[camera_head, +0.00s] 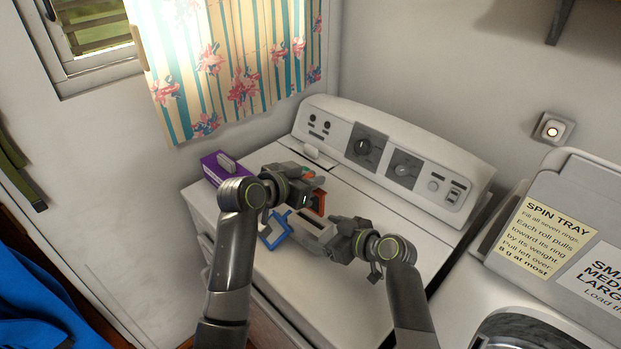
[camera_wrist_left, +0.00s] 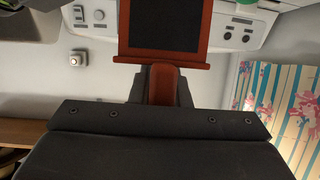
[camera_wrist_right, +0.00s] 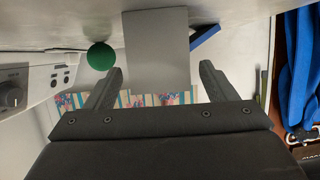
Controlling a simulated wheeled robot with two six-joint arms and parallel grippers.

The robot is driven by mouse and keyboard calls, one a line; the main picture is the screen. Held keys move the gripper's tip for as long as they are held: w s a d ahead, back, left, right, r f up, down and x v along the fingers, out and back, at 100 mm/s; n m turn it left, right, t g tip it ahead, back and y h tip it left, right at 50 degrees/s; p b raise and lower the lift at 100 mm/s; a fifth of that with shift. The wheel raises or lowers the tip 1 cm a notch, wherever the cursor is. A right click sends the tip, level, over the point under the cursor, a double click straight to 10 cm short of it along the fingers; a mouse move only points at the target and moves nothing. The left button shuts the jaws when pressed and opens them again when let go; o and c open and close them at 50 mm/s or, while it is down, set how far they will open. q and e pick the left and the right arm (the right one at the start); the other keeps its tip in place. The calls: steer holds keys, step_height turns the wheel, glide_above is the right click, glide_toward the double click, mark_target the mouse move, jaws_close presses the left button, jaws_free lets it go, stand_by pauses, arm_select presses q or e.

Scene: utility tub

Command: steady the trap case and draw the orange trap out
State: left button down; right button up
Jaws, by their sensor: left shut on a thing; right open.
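The orange trap (camera_head: 318,203) shows beside the grey trap case (camera_head: 314,224) on top of the white machine. In the left wrist view the trap is an orange frame (camera_wrist_left: 125,32) around a dark panel, with an orange handle (camera_wrist_left: 163,85). My left gripper (camera_head: 306,192) is shut on that handle. How much of the trap sits inside the case is hidden. The case's plain grey end (camera_wrist_right: 157,45) faces my right gripper (camera_head: 337,232). Its fingers also show in the right wrist view (camera_wrist_right: 160,88), open on either side of the case end, with gaps visible.
A blue frame-like item (camera_head: 272,234) lies left of the case. A purple box (camera_head: 211,166) stands at the back left of the white machine top (camera_head: 380,225). A green round thing (camera_wrist_right: 101,56) is near the case. The control panel (camera_head: 395,160) rises behind; the machine top's right side is clear.

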steer(key=v, duration=0.8)
steer(key=shift+s+d, duration=0.1)
steer(key=shift+s, duration=0.05)
